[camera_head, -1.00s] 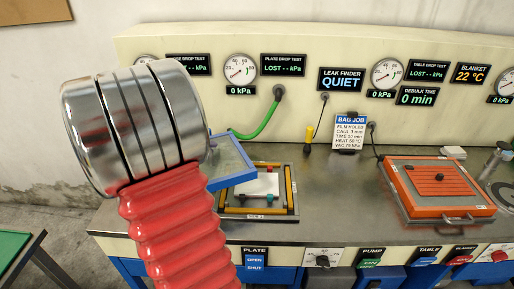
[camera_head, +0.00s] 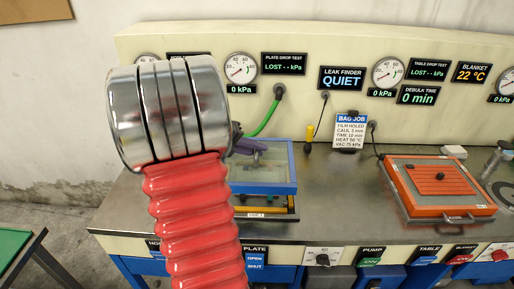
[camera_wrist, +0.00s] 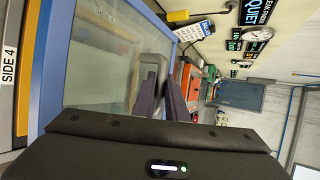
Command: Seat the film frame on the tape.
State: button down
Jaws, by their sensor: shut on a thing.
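The film frame is a blue rectangular border (camera_head: 292,168) around clear, greenish film. It lies over the plate at the middle of the bench, roughly level, and its front edge shows above the plate's front strip. The yellow tape (camera_head: 278,210) shows along the plate's front edge, and a yellow strip also shows in the wrist view (camera_wrist: 36,50). I cannot tell whether frame and tape touch.
An orange-red framed table (camera_head: 440,188) stands at the right of the bench. A bag job card (camera_head: 349,131) and a yellow-black probe (camera_head: 309,147) are behind the frame. A green hose (camera_head: 265,123) hangs at the back. The bench between frame and orange table is clear.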

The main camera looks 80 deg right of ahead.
jog(key=shift+s+f, duration=0.1)
jog(key=shift+f, duration=2.9)
jog(key=shift+f, duration=0.65)
jog(key=c, duration=1.7)
grip_release()
jog(key=shift+f, duration=0.1)
jog(key=shift+a, duration=0.15)
jog(key=v, duration=1.3)
jog(key=shift+w+r, duration=0.25)
jog(key=shift+r, duration=0.1)
